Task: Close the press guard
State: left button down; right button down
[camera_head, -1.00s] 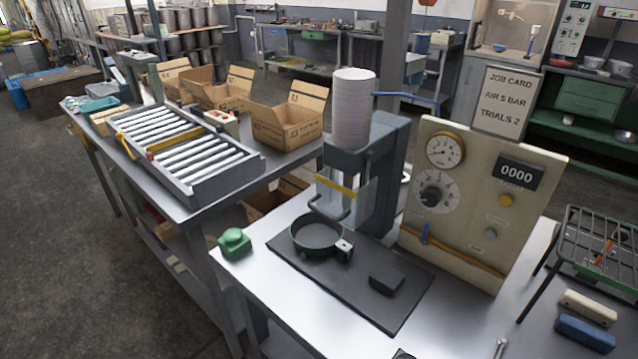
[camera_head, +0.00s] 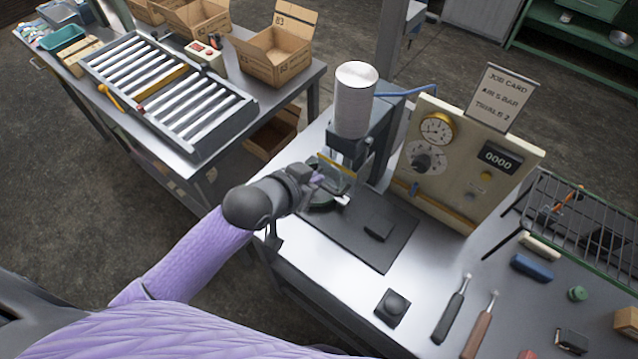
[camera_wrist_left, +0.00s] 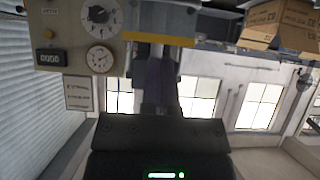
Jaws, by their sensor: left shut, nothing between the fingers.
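The press (camera_head: 375,135) stands on the bench with a white cylinder on top. The guard's yellow strip also shows in the left wrist view (camera_wrist_left: 146,38). My left gripper (camera_head: 320,181) is shut and empty, right at the front of the guard, over the pan. In the left wrist view its fingers (camera_wrist_left: 155,62) point at the guard just by the strip. The guard's handle is hidden behind the gripper; I cannot tell whether they touch. My right gripper is not in view.
A control panel (camera_head: 462,160) with gauges stands right of the press. A dark block (camera_head: 379,231) lies on the mat. A wire rack (camera_head: 585,215), tools and small items occupy the right bench. A roller conveyor (camera_head: 170,90) and cardboard boxes are on the left table.

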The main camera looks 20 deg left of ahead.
pick_arm(q)
jog(key=shift+w+d+f+b, duration=0.15)
jog(key=shift+w+f, duration=0.2)
jog(key=shift+f, duration=0.45)
jog(key=shift+w+d+f+b, duration=0.15)
jog(key=shift+w+f, duration=0.15)
jog(key=shift+f, duration=0.55)
jog(key=shift+w+d+f+b, duration=0.15)
jog(key=shift+w+f, duration=0.2)
jog(key=shift+f, duration=0.45)
notch_tip(320, 180, down, 10)
jog(key=b, duration=0.6)
jog(key=shift+s+r+b, duration=0.15)
jog(key=shift+r+b, duration=0.1)
jog(key=shift+b, duration=0.15)
jog(key=shift+a+r, duration=0.1)
